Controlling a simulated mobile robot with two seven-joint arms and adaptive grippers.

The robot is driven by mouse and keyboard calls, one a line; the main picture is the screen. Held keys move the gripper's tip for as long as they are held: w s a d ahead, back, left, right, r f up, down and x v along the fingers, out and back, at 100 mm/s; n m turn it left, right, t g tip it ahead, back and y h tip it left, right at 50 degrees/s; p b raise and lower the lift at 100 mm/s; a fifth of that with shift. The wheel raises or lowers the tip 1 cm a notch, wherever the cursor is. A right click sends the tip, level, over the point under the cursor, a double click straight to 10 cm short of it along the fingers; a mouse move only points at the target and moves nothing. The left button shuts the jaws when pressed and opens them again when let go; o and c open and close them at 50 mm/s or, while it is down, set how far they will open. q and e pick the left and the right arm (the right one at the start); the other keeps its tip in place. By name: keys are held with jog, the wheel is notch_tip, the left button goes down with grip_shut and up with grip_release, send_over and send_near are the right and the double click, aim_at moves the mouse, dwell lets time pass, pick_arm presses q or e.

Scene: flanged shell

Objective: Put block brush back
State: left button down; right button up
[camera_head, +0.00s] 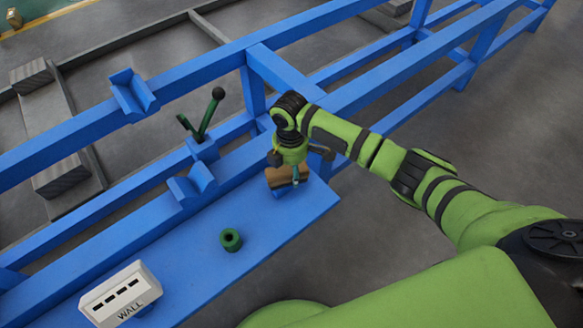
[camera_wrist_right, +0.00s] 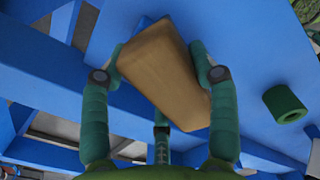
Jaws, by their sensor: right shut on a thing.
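The block brush is a brown wooden block (camera_head: 279,179), seen over the blue shelf (camera_head: 262,215) near its right end. In the right wrist view the block (camera_wrist_right: 165,75) fills the middle, tilted, with one broad face showing. My right gripper (camera_wrist_right: 160,65) is shut on it, with green fingers on both sides. In the head view the right gripper (camera_head: 288,172) points down over the shelf, partly hiding the block. I cannot tell if the block touches the shelf. Any bristles are hidden. My left gripper is not in view.
A green ring (camera_head: 231,239) stands on the shelf, left of the block. A white box marked WALL (camera_head: 120,294) is at lower left. Blue cradles (camera_head: 193,186) and a holder with dark green handles (camera_head: 203,148) stand behind. Blue rails (camera_head: 190,75) run across.

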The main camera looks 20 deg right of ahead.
jog(key=shift+f, duration=0.1)
jog(key=o, duration=1.1)
notch_tip(320, 180, up, 12)
jog(key=shift+f+p, duration=0.2)
jog(key=shift+p, duration=0.45)
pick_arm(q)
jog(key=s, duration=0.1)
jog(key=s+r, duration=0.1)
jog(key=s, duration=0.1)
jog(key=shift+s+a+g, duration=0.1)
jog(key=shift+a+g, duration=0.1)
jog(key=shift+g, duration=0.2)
pick_arm(e)
jog(key=shift+r, duration=0.35)
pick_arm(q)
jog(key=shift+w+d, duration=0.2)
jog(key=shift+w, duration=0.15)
